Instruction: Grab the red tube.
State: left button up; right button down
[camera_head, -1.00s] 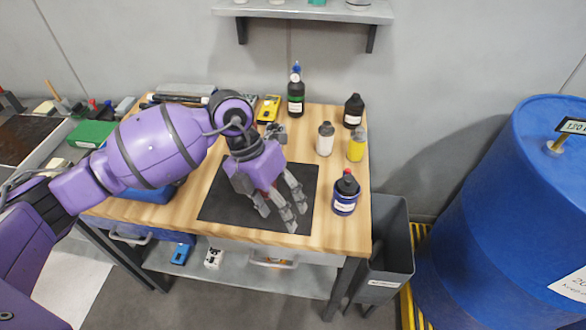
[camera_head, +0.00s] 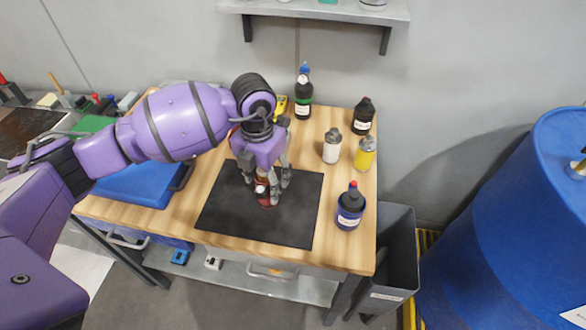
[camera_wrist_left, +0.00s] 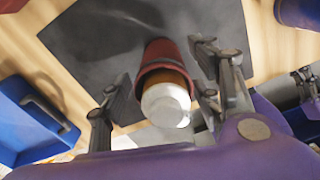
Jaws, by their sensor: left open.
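The red tube (camera_wrist_left: 160,57) stands on the black mat (camera_head: 225,218) and has a pale, whitish cap toward the wrist camera. In the head view only small parts of the tube (camera_head: 265,200) show between my fingers. My left gripper (camera_wrist_left: 160,100) is open, with one finger on each side of the tube; a gap shows on the left side, and the right finger is close to it. In the head view my left gripper (camera_head: 266,183) points down over the mat. My right gripper is not in view.
A dark blue bottle (camera_head: 350,207) stands right of the mat. White (camera_head: 332,147), yellow (camera_head: 365,154) and black (camera_head: 361,117) bottles stand behind it. A blue case (camera_head: 135,184) lies left. A grey bin (camera_head: 398,250) and a blue drum (camera_head: 510,230) are right of the bench.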

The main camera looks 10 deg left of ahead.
pick_arm(q)
notch_tip(320, 180, down, 2)
jog(key=shift+s+f, duration=0.1)
jog(key=shift+s, duration=0.05)
jog(key=c, duration=1.3)
jog(key=shift+r, duration=0.2)
